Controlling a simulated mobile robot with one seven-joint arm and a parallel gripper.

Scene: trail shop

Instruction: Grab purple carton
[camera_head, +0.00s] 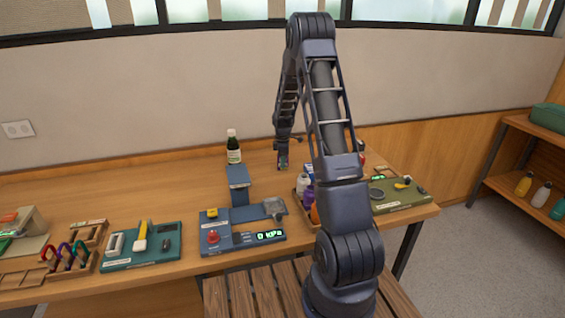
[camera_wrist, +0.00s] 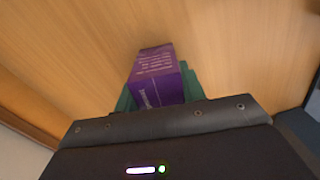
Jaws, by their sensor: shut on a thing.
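The purple carton (camera_wrist: 154,66) shows in the wrist view at the tip of my gripper (camera_wrist: 158,88). My gripper is shut on it, with green finger pads showing on both sides of the carton. White print shows on its faces, and its lower part is hidden by the gripper body. In the head view my gripper (camera_head: 283,160) points down over the back part of the wooden table (camera_head: 130,200). The carton is too small there to make out clearly. I cannot tell whether it touches the table.
A blue-grey device with a green display (camera_head: 242,238) is in front. A tray of small bottles (camera_head: 304,190) is partly behind my arm. A green tool board (camera_head: 142,246) lies left. The back left table is clear.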

